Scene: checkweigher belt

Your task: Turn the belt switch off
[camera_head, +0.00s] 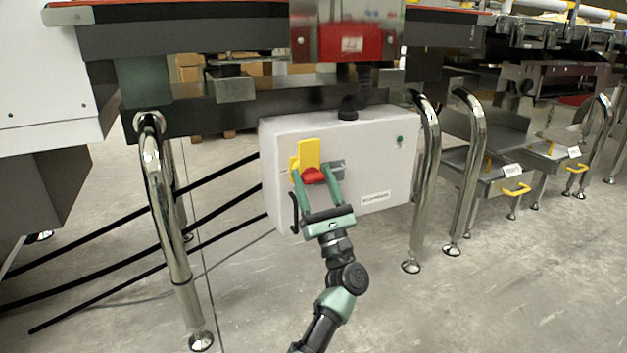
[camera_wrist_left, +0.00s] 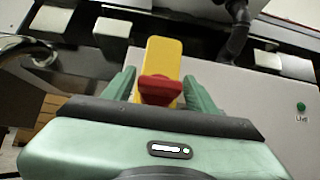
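The belt switch has a red handle (camera_head: 313,175) on a yellow plate (camera_head: 309,152), on the front of a white control box (camera_head: 376,160) under the conveyor. The red handle (camera_wrist_left: 160,90) and yellow plate (camera_wrist_left: 164,57) also show in the wrist view. My left gripper (camera_head: 311,172) is open at the switch, its two green fingers apart on either side of the red handle. In the wrist view the fingers of the left gripper (camera_wrist_left: 159,80) flank the handle; I cannot tell whether they touch it. My right gripper is not in view.
A green indicator (camera_head: 400,140) and a label (camera_head: 376,198) are on the box front. Chrome legs (camera_head: 165,210) and (camera_head: 428,180) stand on both sides of the box. Black bars run left of it. The floor in front is clear.

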